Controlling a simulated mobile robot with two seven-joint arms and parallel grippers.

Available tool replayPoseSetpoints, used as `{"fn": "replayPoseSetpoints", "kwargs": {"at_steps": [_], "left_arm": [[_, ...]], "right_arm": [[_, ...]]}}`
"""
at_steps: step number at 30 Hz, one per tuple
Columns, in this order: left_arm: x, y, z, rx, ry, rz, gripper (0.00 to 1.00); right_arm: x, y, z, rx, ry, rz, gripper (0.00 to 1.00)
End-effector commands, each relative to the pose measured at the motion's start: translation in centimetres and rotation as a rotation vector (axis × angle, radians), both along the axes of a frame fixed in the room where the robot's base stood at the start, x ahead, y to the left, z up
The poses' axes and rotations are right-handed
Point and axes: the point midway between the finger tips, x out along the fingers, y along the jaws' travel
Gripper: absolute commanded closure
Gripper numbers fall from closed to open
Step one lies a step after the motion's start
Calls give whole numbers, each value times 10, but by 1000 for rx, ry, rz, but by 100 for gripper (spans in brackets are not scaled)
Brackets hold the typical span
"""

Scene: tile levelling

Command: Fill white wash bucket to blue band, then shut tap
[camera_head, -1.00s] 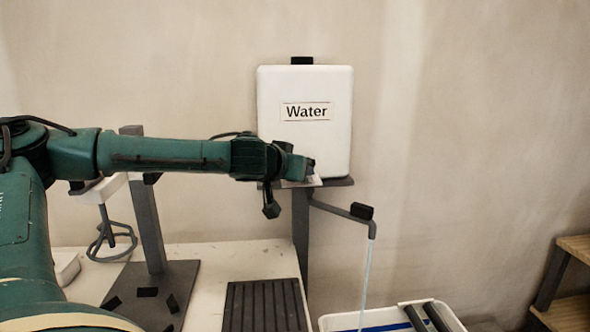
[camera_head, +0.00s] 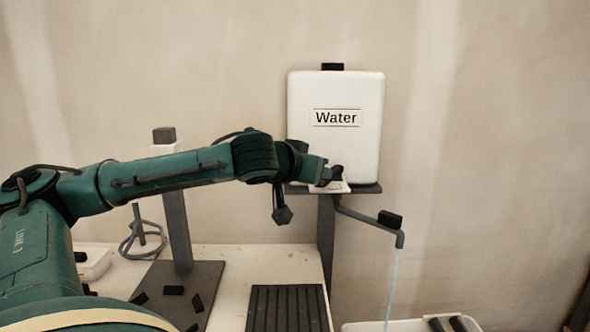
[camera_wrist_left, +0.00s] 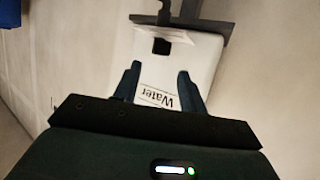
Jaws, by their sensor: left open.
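The white water tank (camera_head: 335,140) labelled "Water" stands on a dark shelf. The pipe's spout carries a black tap handle (camera_head: 389,219), and a thin water stream (camera_head: 392,280) falls from it. The white wash bucket (camera_head: 405,327) shows only its far rim at the bottom edge; its water level and blue band are out of view. My left gripper (camera_head: 332,176) is in front of the tank's lower part, left of the tap handle. In the left wrist view my left gripper (camera_wrist_left: 158,86) is open, with the tank's label between its fingers and a black block (camera_wrist_left: 162,46) beyond. My right gripper is not in view.
A dark ribbed mat (camera_head: 287,308) lies on the pale bench left of the bucket. A grey stand (camera_head: 180,230) on a dark base and a looped grey whisk (camera_head: 140,238) are further left.

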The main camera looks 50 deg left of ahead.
Motion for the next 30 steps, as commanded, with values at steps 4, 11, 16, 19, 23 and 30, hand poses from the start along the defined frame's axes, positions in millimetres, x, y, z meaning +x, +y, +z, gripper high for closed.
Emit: {"fn": "replayPoseSetpoints", "kwargs": {"at_steps": [4, 11, 16, 19, 23, 30], "left_arm": [[-10, -3, 1, -6, -8, 0, 58], [-32, -11, 6, 2, -4, -7, 58], [-52, -17, 18, 1, -3, -9, 58], [-60, -19, 22, 1, 0, -8, 58], [-64, -20, 25, 1, 3, -8, 58], [-64, -20, 26, 1, 4, -8, 58]], "right_arm": [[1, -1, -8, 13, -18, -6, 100], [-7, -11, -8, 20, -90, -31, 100], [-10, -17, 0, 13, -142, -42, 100], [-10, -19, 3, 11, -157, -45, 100], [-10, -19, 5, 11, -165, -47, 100], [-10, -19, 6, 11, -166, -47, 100]]}}
